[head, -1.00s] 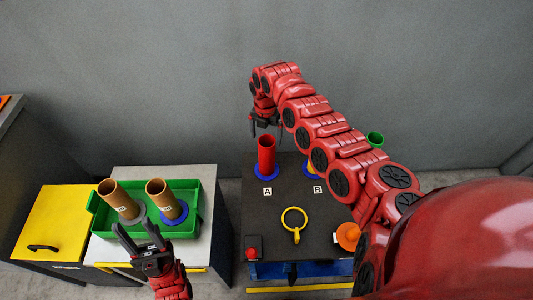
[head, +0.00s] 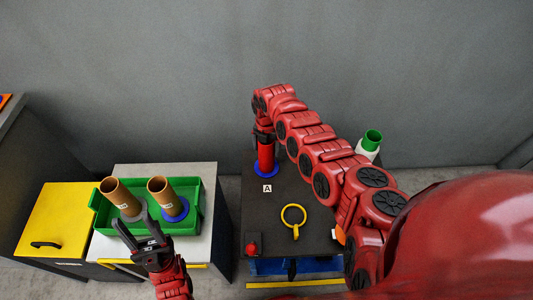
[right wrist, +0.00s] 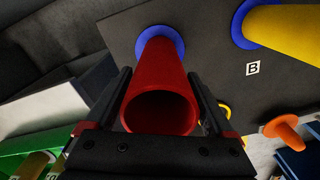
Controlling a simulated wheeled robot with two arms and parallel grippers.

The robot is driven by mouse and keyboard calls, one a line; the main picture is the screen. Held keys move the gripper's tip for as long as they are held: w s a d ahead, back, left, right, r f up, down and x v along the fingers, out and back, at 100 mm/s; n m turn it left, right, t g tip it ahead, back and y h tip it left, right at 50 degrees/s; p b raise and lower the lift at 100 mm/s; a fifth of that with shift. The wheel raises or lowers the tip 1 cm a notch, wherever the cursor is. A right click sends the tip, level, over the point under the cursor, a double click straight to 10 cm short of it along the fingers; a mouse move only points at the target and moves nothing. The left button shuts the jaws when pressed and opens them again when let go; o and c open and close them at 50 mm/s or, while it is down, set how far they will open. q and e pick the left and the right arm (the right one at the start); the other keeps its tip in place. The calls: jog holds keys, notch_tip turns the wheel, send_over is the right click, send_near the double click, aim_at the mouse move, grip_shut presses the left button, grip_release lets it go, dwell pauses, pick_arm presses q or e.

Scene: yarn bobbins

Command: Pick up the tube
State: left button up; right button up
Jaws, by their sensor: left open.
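A red tube (head: 266,157) stands upright on a blue round base (head: 265,171) behind label A on the dark table. My right gripper (head: 264,134) is lowered over its top, pointing down. In the right wrist view, its two fingers (right wrist: 160,74) lie on either side of the red tube (right wrist: 161,85), very close to its walls; I cannot tell whether they touch. The open rim faces the camera. My left gripper (head: 133,217) is open and empty in front of the green tray, fingers spread.
Two brown tubes (head: 116,191) stand in the green tray (head: 97,202) on the left. A yellow tube (right wrist: 285,32) on a blue base stands beside label B. A yellow ring (head: 294,231) and red button (head: 251,248) are at the table's front.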

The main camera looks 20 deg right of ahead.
jog(key=c, duration=1)
jog(key=shift+r, duration=0.15)
notch_tip(320, 180, up, 10)
jog(key=shift+b, duration=0.45)
